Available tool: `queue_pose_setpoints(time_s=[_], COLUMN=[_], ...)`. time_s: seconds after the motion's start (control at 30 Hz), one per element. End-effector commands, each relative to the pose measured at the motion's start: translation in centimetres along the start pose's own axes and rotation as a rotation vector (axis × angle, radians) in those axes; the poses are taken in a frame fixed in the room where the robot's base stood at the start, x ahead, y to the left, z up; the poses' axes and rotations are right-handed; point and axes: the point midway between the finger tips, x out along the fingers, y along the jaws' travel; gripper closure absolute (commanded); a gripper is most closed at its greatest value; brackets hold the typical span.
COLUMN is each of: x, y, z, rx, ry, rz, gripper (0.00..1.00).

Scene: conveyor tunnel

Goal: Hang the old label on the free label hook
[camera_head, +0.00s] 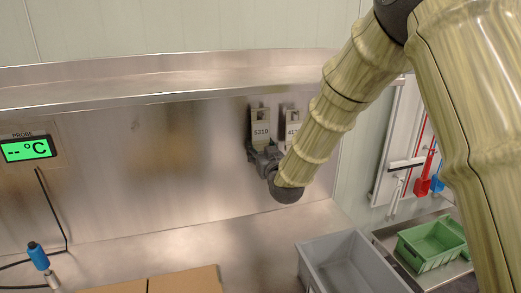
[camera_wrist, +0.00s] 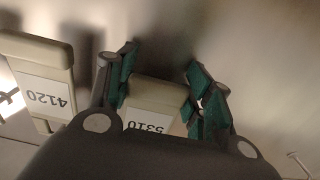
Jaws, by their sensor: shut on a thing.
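A beige label block marked 5310 (camera_head: 261,130) is against the steel back wall in the head view. It also shows upside down in the wrist view (camera_wrist: 152,103), between the green-padded fingers. My gripper (camera_head: 264,152) is shut on this block. A second beige block (camera_head: 291,127) stands just right of it; in the wrist view it reads 4120 (camera_wrist: 40,85), on the left. I cannot tell whether the held block touches a hook. A small pale peg (camera_wrist: 297,160) shows at the lower right of the wrist view and looks empty. Nothing visible marks which label is old.
A steel shelf (camera_head: 150,80) runs above the blocks. A green-lit probe display (camera_head: 27,149) is at left, with a blue-handled probe (camera_head: 38,256). Cardboard (camera_head: 165,283), a grey bin (camera_head: 350,262) and a green bin (camera_head: 430,243) are below. The wall left of the blocks is mostly clear.

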Motion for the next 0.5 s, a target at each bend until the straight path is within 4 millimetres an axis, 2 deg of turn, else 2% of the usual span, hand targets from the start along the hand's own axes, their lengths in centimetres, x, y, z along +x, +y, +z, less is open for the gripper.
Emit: queue_pose_setpoints(time_s=[0.5], x=[0.01], y=[-0.01], z=[0.84], rx=[0.000], ry=[0.000], rz=[0.000], gripper=[0.98])
